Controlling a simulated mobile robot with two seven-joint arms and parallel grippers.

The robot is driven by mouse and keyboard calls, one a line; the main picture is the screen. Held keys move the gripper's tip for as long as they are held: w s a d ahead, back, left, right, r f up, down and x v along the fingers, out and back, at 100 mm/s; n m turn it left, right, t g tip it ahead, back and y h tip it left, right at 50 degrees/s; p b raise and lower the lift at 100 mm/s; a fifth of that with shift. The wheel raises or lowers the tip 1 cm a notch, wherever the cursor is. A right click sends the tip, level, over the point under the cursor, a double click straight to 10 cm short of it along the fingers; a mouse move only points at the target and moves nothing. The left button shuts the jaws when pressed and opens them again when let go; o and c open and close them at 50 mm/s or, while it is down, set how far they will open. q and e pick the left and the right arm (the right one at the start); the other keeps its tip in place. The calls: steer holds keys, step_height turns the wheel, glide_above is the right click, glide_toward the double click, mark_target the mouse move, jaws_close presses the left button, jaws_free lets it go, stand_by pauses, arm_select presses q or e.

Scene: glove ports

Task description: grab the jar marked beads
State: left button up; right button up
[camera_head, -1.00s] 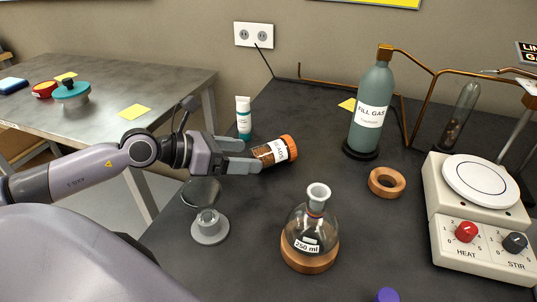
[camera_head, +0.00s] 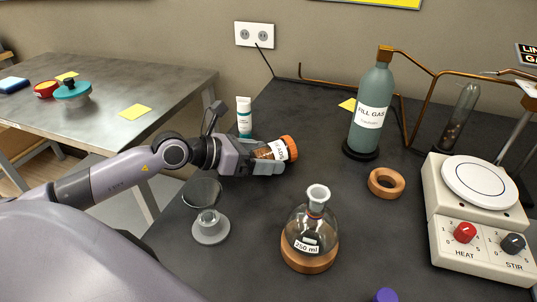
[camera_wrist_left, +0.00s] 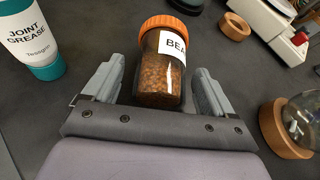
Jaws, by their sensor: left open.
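The jar marked beads (camera_head: 278,150) has an orange lid, a white label and brown contents. It lies on its side on the dark bench in the head view, its lid pointing right. In the left wrist view the jar (camera_wrist_left: 163,75) shows "BEA" on its label. My left gripper (camera_head: 268,157) is open, with one finger on each side of the jar. In the left wrist view the fingers of the gripper (camera_wrist_left: 158,85) stand apart from the jar, with gaps on both sides. My right gripper is not in view.
A joint grease tube (camera_head: 244,117) stands just behind the jar. A glass funnel on a stand (camera_head: 210,228) is in front of my gripper. A 250 ml flask (camera_head: 311,235) stands to the right front. A fill gas bottle (camera_head: 372,112) and cork ring (camera_head: 386,182) are farther right.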

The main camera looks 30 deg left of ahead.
arm_select(q)
steer(key=c, duration=1.1)
steer(key=shift+c, duration=0.2)
